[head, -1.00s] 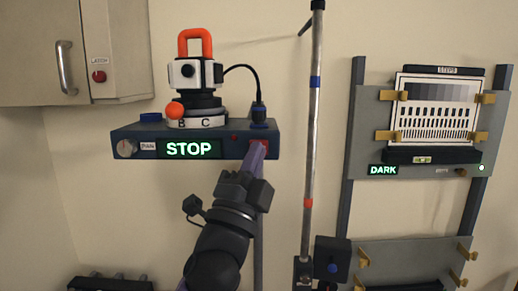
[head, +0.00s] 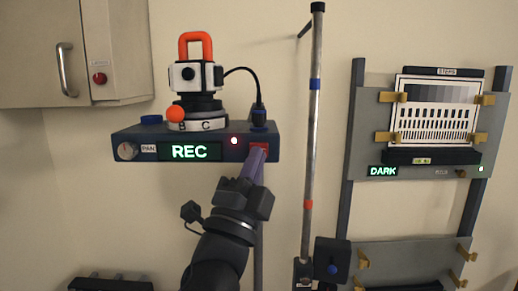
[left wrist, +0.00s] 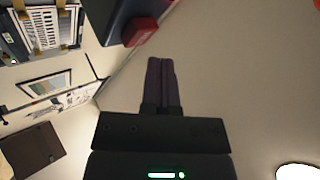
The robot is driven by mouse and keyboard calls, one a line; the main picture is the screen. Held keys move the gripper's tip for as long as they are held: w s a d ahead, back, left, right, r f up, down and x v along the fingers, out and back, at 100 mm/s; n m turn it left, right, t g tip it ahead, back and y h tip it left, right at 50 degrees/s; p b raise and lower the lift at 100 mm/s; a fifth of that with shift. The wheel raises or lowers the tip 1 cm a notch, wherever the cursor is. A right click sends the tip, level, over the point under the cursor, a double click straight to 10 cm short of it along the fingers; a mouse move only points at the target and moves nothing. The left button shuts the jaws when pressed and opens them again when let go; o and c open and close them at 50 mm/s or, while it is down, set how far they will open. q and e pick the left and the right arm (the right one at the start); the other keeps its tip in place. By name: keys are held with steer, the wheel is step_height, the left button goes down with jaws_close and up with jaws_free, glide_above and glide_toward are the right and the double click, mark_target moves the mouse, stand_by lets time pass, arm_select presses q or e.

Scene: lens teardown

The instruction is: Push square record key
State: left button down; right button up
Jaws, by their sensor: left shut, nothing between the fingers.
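The red square record key (head: 260,148) is on the front right of the dark shelf unit (head: 213,136). The unit's display (head: 190,152) reads REC in green, and a small red lamp (head: 234,141) glows beside it. My right gripper is not in view.
A white camera head (head: 195,75) with an orange handle stands on the unit, cabled to a plug (head: 259,116). A PAN knob (head: 126,151) is at the unit's left.

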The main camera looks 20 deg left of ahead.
arm_select(q)
steer(key=s, duration=0.2)
steer(key=s+d+p, duration=0.1)
steer(key=s, duration=0.2)
steer(key=shift+s+d, duration=0.3)
steer(key=shift+s, duration=0.05)
